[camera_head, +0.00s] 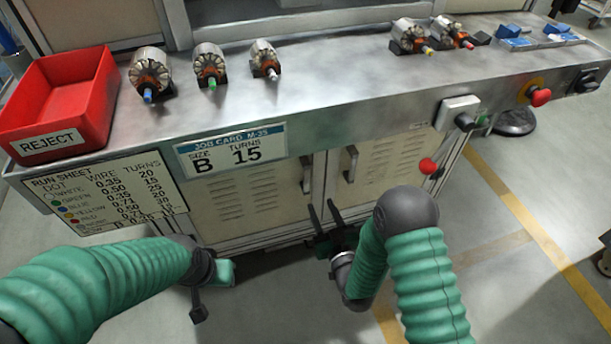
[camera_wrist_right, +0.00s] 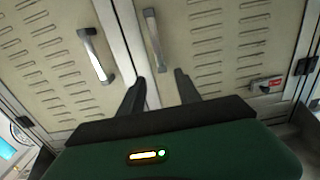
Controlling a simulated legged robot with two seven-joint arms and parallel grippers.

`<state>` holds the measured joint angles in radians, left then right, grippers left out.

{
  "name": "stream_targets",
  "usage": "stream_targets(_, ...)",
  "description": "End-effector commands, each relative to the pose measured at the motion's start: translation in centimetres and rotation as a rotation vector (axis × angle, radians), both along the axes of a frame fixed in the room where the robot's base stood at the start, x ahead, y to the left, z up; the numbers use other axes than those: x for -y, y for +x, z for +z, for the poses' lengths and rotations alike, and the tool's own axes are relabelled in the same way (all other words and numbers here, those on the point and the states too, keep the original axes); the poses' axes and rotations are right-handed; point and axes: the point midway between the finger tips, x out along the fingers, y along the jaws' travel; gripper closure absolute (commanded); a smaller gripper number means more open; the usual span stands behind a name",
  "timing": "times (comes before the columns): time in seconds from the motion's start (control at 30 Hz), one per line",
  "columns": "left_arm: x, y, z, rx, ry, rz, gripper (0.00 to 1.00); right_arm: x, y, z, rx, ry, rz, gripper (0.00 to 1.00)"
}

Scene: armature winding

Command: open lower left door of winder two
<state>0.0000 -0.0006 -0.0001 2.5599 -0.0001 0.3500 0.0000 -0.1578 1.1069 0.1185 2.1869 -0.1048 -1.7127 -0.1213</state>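The lower left door (camera_head: 240,198) of the winder is a beige vented panel under the bench, shut, with a vertical metal bar handle (camera_head: 307,178) near its right edge. The same handle shows in the right wrist view (camera_wrist_right: 95,55). My right gripper (camera_head: 324,208) is open and empty in front of the doors, below the handles. In the right wrist view its two dark fingers (camera_wrist_right: 160,88) point at the doors near the centre seam, touching neither handle.
The lower right door (camera_head: 385,165) has its own handle (camera_head: 351,163). A red knob (camera_head: 428,166) protrudes right of it. The bench top (camera_head: 330,80) overhangs the doors and holds a red reject bin (camera_head: 60,100) and several armatures.

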Motion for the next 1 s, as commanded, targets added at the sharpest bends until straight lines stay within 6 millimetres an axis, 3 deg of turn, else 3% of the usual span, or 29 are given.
stream_targets(0.3,0.0,0.0,-2.9,0.000,0.000,0.000,0.64,-2.5,8.0,-0.4,0.003,0.000,-0.001,0.60)
stream_targets(0.5,0.0,0.0,-4.3,-0.001,0.000,0.000,0.64,-3.8,12.1,-0.4,0.000,0.000,-0.001,0.60)
stream_targets(0.7,0.0,0.0,-4.6,-0.001,0.000,0.000,0.64,-4.4,13.8,-0.1,-0.003,-0.001,-0.001,0.60)
stream_targets(0.93,0.0,0.0,-4.6,-0.001,0.000,0.000,0.64,-4.4,13.9,0.0,-0.004,-0.001,-0.001,0.60)
stream_targets(1.0,0.0,0.0,-4.6,-0.001,0.000,0.000,0.64,-4.4,13.9,-0.1,-0.004,-0.001,-0.001,0.69)
